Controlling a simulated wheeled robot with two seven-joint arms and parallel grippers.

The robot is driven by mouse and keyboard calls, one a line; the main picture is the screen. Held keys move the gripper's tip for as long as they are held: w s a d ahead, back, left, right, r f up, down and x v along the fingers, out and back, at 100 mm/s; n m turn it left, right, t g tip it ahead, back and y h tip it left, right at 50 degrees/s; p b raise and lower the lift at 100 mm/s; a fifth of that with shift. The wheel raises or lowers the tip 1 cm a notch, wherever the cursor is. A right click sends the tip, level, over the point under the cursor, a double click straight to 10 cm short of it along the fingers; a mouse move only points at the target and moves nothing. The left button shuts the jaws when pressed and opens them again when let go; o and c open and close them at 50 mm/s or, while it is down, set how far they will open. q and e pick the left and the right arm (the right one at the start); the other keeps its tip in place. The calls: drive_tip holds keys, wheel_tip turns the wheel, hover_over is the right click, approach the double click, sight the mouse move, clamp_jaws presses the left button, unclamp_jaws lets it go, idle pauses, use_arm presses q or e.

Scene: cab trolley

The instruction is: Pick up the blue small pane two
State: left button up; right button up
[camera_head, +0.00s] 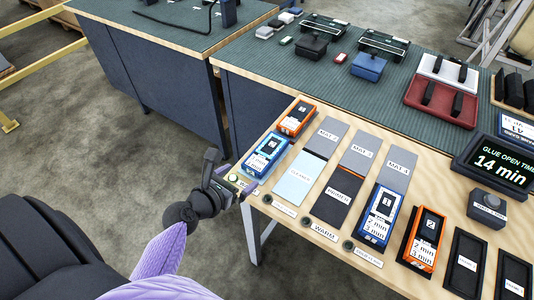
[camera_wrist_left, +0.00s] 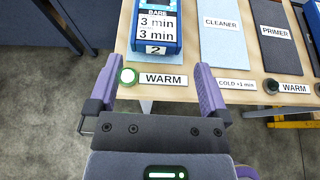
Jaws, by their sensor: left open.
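A blue pane (camera_head: 268,153) lies at the left edge of the wooden-topped table in the head view. The left wrist view shows a blue pane (camera_wrist_left: 157,25) marked 2, with "3 min" printed twice, cut off by the top edge. My left gripper (camera_head: 243,183) is at the table's near-left edge, just short of that pane. In the wrist view its purple fingers (camera_wrist_left: 155,88) are spread apart and empty, with the WARM label and a lit green button beyond them. Another blue pane (camera_head: 380,216) lies farther right. My right gripper is not in view.
Orange panes lie behind the left blue pane (camera_head: 297,118) and at right (camera_head: 422,240). Cleaner (camera_head: 297,177) and primer (camera_head: 337,195) pads lie between the blue panes. A timer display (camera_head: 500,165) reads 14 min. A green-topped bench (camera_head: 270,75) stands behind.

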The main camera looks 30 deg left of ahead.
sight(255, 165)
use_arm(q)
drive_tip(key=shift+n, duration=0.3)
drive_tip(key=b+x, duration=0.2)
drive_tip(key=x, duration=0.2)
drive_tip(key=b+x, duration=0.2)
drive_tip(key=x, duration=0.3)
drive_tip(key=shift+w+a+f, duration=0.1)
drive_tip(key=shift+a+f, duration=0.1)
drive_tip(key=shift+f, duration=0.05)
drive_tip(key=shift+w, duration=0.25)
drive_tip(key=shift+r, duration=0.1)
drive_tip(key=c, duration=1.1)
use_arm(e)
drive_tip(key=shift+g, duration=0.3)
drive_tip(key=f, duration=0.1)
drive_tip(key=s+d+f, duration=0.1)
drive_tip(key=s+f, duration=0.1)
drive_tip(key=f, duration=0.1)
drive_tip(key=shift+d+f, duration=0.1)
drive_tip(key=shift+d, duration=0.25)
